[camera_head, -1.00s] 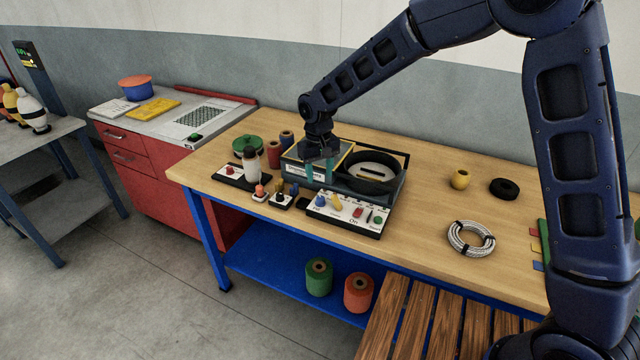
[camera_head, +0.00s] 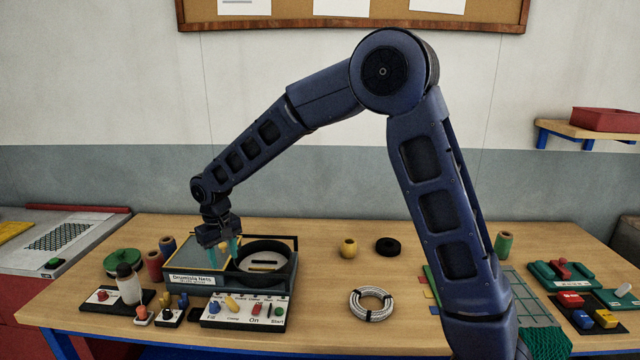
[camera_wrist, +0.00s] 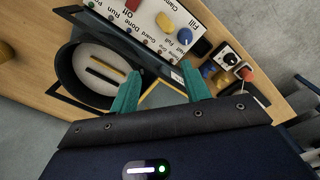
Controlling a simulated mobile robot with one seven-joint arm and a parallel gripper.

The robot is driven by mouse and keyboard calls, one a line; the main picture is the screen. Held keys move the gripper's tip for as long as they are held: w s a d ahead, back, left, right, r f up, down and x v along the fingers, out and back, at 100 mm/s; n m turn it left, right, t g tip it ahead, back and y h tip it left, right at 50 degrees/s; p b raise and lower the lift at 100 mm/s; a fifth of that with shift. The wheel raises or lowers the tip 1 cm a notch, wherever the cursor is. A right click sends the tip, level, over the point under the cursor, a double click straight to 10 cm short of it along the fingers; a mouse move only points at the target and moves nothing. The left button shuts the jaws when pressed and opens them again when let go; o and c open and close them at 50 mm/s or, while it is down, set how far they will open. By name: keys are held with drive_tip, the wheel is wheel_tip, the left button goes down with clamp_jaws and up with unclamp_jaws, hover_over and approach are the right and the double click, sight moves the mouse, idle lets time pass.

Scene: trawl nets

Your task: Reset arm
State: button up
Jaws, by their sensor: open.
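My gripper (camera_head: 226,252) is open and empty, its two teal fingers apart. It hangs over the machine (camera_head: 200,275) on the wooden table, just left of the machine's round black-rimmed bowl (camera_head: 290,268). In the wrist view the teal fingers (camera_wrist: 160,95) stand apart with nothing between them, and the bowl (camera_wrist: 62,70) lies to their left. Dark and yellow bars lie in the bowl. My arm rises from the gripper to a high elbow and comes down at the right of the head view.
The control panel (camera_head: 245,312) with knobs fronts the machine. A rope coil (camera_head: 371,304), yellow pot (camera_head: 349,248) and black ring (camera_head: 388,246) lie to the right. Table is clear around the coil.

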drive_tip(key=w+d+r+m+t, duration=0.1)
drive_tip(key=w+d+r, duration=0.3)
drive_tip(key=d, duration=0.7)
drive_tip(key=w+d+r+m, duration=0.15)
drive_tip(key=d+r, duration=0.35)
drive_tip(key=d, duration=0.5)
drive_tip(key=w+d+r+m+t, duration=0.1)
drive_tip(key=w+d+r+m, duration=0.3)
drive_tip(key=d, duration=0.7)
drive_tip(key=s+d+r+m+t, duration=0.1)
drive_tip(key=s+d, duration=0.7)
drive_tip(key=d, duration=0.5)
drive_tip(key=s+d+r+m+t, duration=0.1)
drive_tip(key=s+d+m, duration=0.1)
drive_tip(key=s+d, duration=0.7)
drive_tip(key=d, duration=0.4)
drive_tip(key=shift+r, duration=0.2)
